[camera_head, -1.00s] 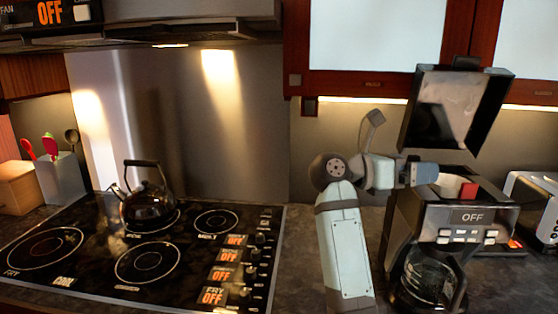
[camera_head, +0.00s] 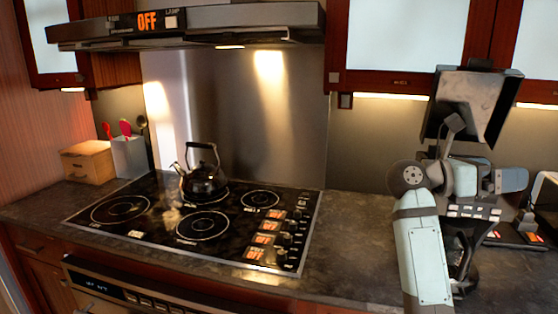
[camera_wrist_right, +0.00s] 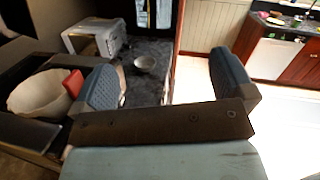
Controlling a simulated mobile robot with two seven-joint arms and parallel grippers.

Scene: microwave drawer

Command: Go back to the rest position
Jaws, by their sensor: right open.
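My right arm rises in front of the coffee maker (camera_head: 478,212) in the head view. Its gripper (camera_head: 510,180) is at the height of the machine's top and hides part of it. In the right wrist view the gripper (camera_wrist_right: 165,82) shows two blue-grey fingers spread wide with nothing between them. The coffee maker's lid (camera_head: 472,105) stands open. Its white filter basket (camera_wrist_right: 42,93), with a red piece (camera_wrist_right: 72,84) at its rim, is beside the left finger in the right wrist view. My left gripper is not in view.
A black kettle (camera_head: 205,182) stands on the cooktop (camera_head: 150,237). A toaster (camera_wrist_right: 95,37) and a bowl (camera_wrist_right: 145,63) stand on the counter beyond the fingers. A wooden box (camera_head: 88,162) and a utensil holder (camera_head: 128,157) are at the back left. The counter between cooktop and coffee maker is clear.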

